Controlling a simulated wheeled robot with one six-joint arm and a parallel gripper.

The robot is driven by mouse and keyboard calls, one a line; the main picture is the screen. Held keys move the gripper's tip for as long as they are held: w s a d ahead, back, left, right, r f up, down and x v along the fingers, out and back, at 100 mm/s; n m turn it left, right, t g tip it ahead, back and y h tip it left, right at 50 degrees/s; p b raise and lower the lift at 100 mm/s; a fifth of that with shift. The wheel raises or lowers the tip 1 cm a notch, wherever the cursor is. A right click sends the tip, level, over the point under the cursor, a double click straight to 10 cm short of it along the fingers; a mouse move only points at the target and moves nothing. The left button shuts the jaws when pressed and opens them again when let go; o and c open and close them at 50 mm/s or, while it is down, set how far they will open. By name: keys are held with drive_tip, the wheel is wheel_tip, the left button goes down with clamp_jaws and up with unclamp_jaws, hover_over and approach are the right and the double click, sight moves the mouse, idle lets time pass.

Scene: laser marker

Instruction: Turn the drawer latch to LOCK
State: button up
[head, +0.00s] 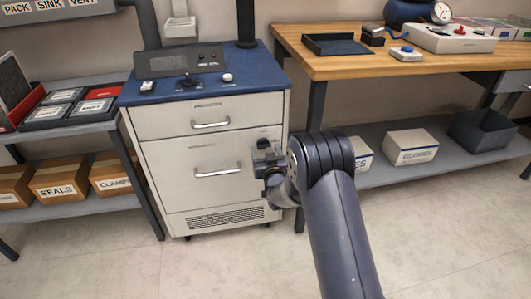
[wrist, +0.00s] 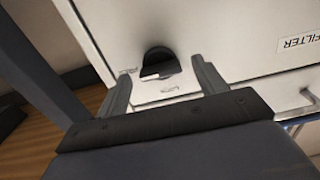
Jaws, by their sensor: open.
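The drawer latch is a dark, rounded knob (wrist: 158,60) on the pale drawer front in the wrist view. In the head view my gripper (head: 258,160) is at the right side of the lower drawer (head: 185,180) of the white cabinet.
A blue top (head: 240,88) with small devices covers the cabinet. A wooden bench (head: 345,65) stands to the right, with a grey lower shelf (head: 455,170) holding boxes. A shelf rack (head: 75,128) stands to the left. The floor in front is clear.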

drive_tip(key=shift+w, duration=0.2)
drive_tip(key=shift+c, duration=0.5)
drive_tip(key=shift+a, duration=0.1)
drive_tip(key=c, duration=0.9)
